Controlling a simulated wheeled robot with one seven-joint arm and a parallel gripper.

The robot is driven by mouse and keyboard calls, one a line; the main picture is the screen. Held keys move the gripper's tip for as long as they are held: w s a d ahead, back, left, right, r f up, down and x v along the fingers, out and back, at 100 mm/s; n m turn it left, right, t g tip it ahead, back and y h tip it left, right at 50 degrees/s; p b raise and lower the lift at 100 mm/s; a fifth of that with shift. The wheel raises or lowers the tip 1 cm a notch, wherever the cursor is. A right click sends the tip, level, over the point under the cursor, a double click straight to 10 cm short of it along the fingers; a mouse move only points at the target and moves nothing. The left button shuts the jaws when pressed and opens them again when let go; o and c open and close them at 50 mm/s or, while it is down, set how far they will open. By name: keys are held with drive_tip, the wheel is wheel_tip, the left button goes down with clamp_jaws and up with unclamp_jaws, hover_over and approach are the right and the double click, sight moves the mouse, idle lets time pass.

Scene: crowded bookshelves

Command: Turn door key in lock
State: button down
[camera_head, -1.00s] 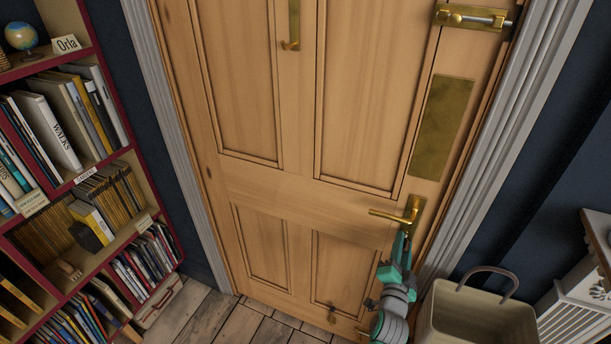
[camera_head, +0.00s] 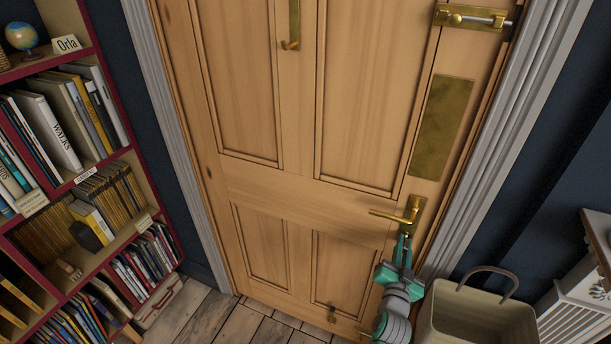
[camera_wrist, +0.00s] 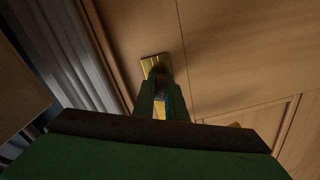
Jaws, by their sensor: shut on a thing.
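The wooden door (camera_head: 265,190) is closed in its frame. A brass plate with a lever handle (camera_head: 395,215) is at its right edge; the lever points left. My gripper (camera_head: 405,240) is at the lower end of this plate, with its green fingers pointing up to it. In the wrist view the fingers (camera_wrist: 163,88) reach the brass plate (camera_wrist: 153,64) and are shut on a small brass-coloured piece (camera_wrist: 160,109), which appears to be the key. Most of the key and the keyhole are hidden by the fingers.
A beige bin (camera_head: 475,318) with a raised handle stands close to the right of my arm. A brass bolt (camera_head: 475,17) is high on the door. A full bookshelf (camera_head: 75,180) stands left.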

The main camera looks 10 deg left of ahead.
drive_tip(key=shift+d+f, duration=0.15)
drive_tip(key=shift+f, duration=0.05)
drive_tip(key=n, duration=0.4)
drive_tip(key=shift+s+d, duration=0.1)
drive_tip(key=shift+d, duration=0.15)
drive_tip(key=c, duration=1.7)
unclamp_jaws()
drive_tip(key=shift+a, duration=0.1)
drive_tip(key=shift+r, duration=0.1)
drive_tip(key=v, duration=1)
drive_tip(key=shift+s+a+r, duration=0.1)
drive_tip(key=shift+s, duration=0.2)
